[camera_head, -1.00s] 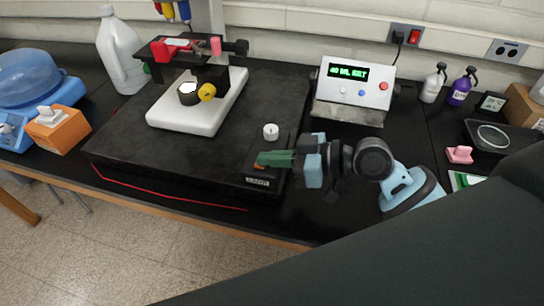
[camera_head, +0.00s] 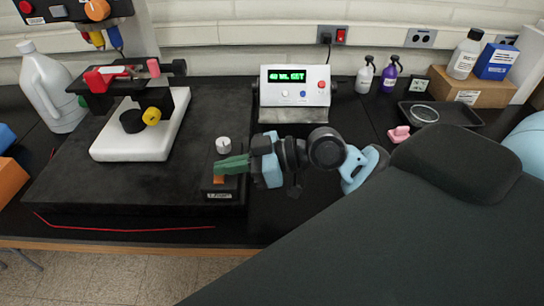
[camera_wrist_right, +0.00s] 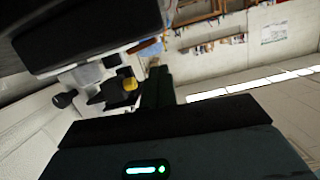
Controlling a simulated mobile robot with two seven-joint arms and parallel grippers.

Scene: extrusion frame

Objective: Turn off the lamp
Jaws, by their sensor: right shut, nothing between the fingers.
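The lamp is a stand with a white base (camera_head: 120,148), a red and black upper part and a dark round lamp head (camera_head: 132,122) beside a yellow knob. Its head shows no glow. A small black control box (camera_head: 222,196) with a label, an orange switch (camera_head: 219,180) and a light round knob sits at the front right of the black slab. My right gripper (camera_head: 222,166), with green fingers, is shut and empty, its tips over the box close to the switch; contact cannot be told. The lamp stand also shows in the right wrist view (camera_wrist_right: 95,85). My left gripper is not in view.
The black slab (camera_head: 65,185) carries the stand. A display box (camera_head: 294,88) with green text stands behind my right gripper. A white jug (camera_head: 52,90) is at left. Spray bottles (camera_head: 366,75), a pink object (camera_head: 398,134) and a black tray (camera_head: 455,112) are at right.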

